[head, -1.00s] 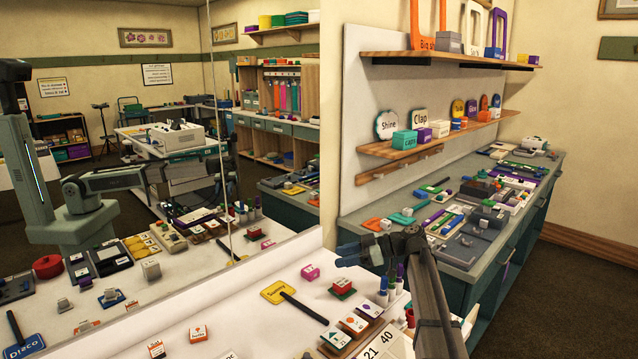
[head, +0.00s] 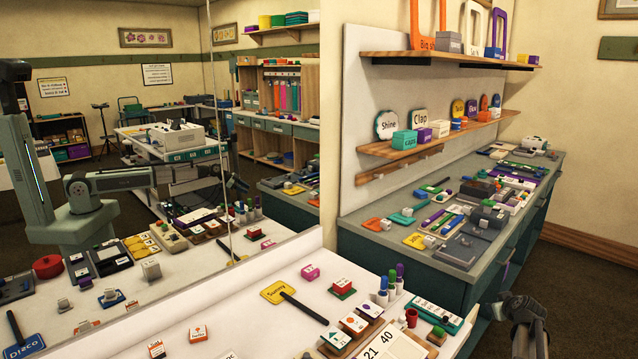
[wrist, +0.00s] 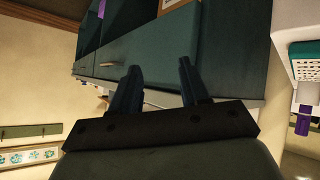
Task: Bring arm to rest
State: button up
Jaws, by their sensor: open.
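My gripper (head: 505,303) is at the lower right in the head view, off the right end of the white table (head: 235,318). It hangs in front of the dark green cabinet bench (head: 470,285) and over the dark floor. In the wrist view my gripper (wrist: 157,82) has its two dark fingers apart with nothing between them. Green drawer fronts (wrist: 150,62) show beyond the fingers, seen tilted.
The white table holds a yellow sign paddle (head: 278,293), small labelled blocks, capped markers (head: 390,285) and a teal-edged tray (head: 436,313) near its right end. The bench top is crowded beneath shelves (head: 440,58). Open floor (head: 580,260) lies right of the bench.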

jog(key=s+d+f+m+g+h, duration=0.1)
jog(key=s+d+f+m+h, duration=0.25)
jog(key=s+f, duration=0.4)
jog(key=s+a+f+g+y, duration=0.2)
jog(key=s+a+f, duration=0.2)
jog(key=a+f, duration=0.45)
jog(key=s+a+f+n+g+y, duration=0.15)
jog(key=s+a+f, duration=0.25)
jog(key=a+f, duration=0.4)
jog(key=s+a+f+g+y, duration=0.25)
jog(key=s+a+f, duration=0.25)
jog(key=a+f, duration=0.3)
jog(key=s+a+f+g, duration=0.2)
jog(key=s+a+f, duration=0.1)
jog(key=s+a, duration=0.35)
jog(key=s+a+f+g, duration=0.2)
jog(key=s+a+f, duration=0.1)
jog(key=s+a, duration=0.3)
jog(key=s+a+f+g, duration=0.1)
jog(key=s+a+g, duration=0.1)
jog(key=s, duration=0.7)
jog(key=s+a+f+g, duration=0.1)
jog(key=s+a+g, duration=0.2)
jog(key=s, duration=0.7)
jog(key=shift+s+a+g, duration=0.3)
jog(key=shift+a+g, duration=0.05)
jog(key=shift+g, duration=0.05)
